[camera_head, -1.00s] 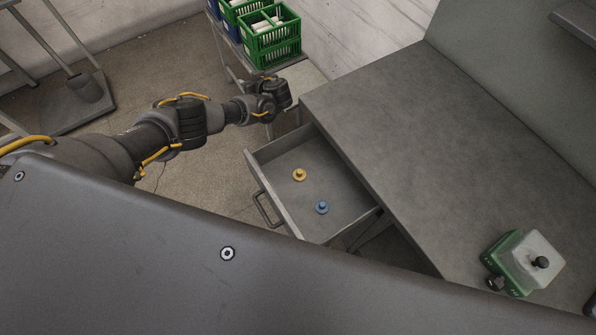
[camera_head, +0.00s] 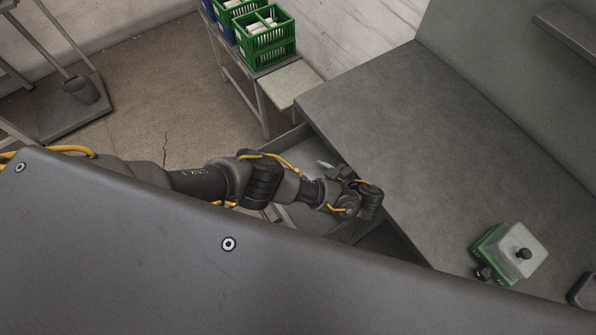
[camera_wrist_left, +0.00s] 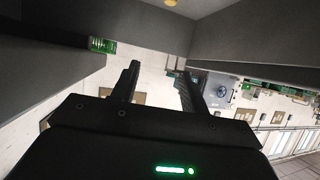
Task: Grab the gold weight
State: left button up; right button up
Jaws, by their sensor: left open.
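The gold weight (camera_wrist_left: 171,3) shows only in the left wrist view, cut off at the top edge, on the grey drawer floor. In the head view my left arm hides it and the blue weight. The open drawer (camera_head: 288,141) is mostly covered by this arm. My right gripper is not in view.
The grey table (camera_head: 420,150) stands right of the drawer. A green and white device (camera_head: 505,252) sits at its lower right. Green crates (camera_head: 267,38) stand on a rack behind. The middle of the tabletop is clear.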

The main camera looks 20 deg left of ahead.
pick_arm(q)
notch_tip(320, 180, down, 8)
jog(key=b, duration=0.8)
jog(key=shift+w+a+f, duration=0.1)
jog(key=shift+a+f, duration=0.05)
jog(key=shift+b+x, duration=0.7)
jog(key=shift+x, duration=0.25)
jog(key=shift+w+a+f, duration=0.1)
jog(key=shift+w+a, duration=0.05)
jog(key=shift+a, duration=0.1)
jog(key=shift+x, duration=2.5)
grip_shut()
